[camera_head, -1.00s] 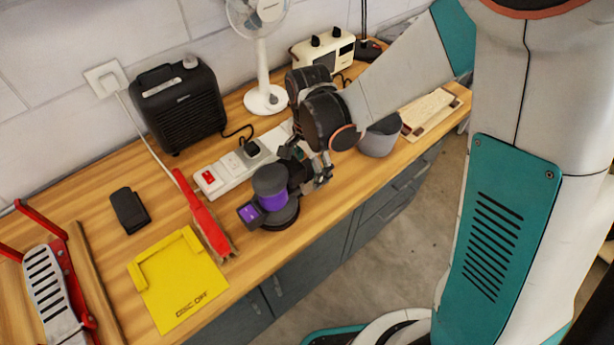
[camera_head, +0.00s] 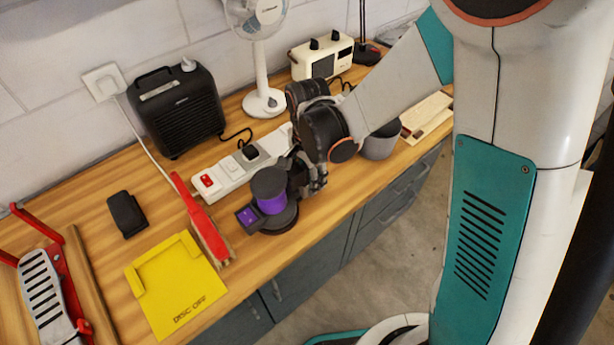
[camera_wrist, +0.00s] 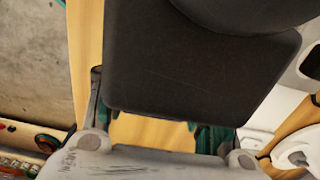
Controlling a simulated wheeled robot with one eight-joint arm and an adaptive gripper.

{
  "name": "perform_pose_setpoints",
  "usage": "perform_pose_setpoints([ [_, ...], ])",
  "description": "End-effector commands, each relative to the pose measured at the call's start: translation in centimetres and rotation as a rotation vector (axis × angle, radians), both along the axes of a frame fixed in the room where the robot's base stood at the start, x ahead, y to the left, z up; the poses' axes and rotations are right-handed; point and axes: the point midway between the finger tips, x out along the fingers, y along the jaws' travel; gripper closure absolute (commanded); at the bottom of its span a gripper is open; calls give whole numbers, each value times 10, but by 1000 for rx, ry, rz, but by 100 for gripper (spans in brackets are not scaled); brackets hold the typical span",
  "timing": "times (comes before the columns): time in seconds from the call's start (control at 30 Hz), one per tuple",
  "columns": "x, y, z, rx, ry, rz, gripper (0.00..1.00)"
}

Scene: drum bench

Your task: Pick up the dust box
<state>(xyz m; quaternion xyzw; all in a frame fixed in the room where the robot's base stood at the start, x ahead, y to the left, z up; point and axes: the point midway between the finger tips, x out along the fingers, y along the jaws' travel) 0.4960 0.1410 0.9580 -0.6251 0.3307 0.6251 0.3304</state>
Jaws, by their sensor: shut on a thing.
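A sander (camera_head: 271,190) with a black top, a purple band and a round dark base stands upright near the bench's front edge. My gripper (camera_head: 312,180) is low at its right side. In the wrist view, a dark grey block, which looks like the dust box (camera_wrist: 195,75), sits between my fingers, and my gripper is shut on it. A rounded dark body (camera_wrist: 250,12), probably the sander, lies right against its top edge. I cannot tell whether the two are joined. In the head view, the dust box is mostly hidden by my gripper and the sander.
A power strip (camera_head: 229,172) and a red-handled brush (camera_head: 204,222) lie left of the sander. A yellow "DISC OFF" tray (camera_head: 190,290) is at the front left. A grey pot (camera_head: 380,145) stands close on the right, a fan (camera_head: 263,102) behind.

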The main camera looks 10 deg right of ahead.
Motion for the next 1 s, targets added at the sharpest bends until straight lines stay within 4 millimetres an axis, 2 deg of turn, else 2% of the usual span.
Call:
perform_pose_setpoints([
  [0.13,0,0,8,0,0,0,70],
  [0.27,-14,-10,6,0,0,-2,70],
  [1.0,-132,-90,6,0,0,-3,70],
])
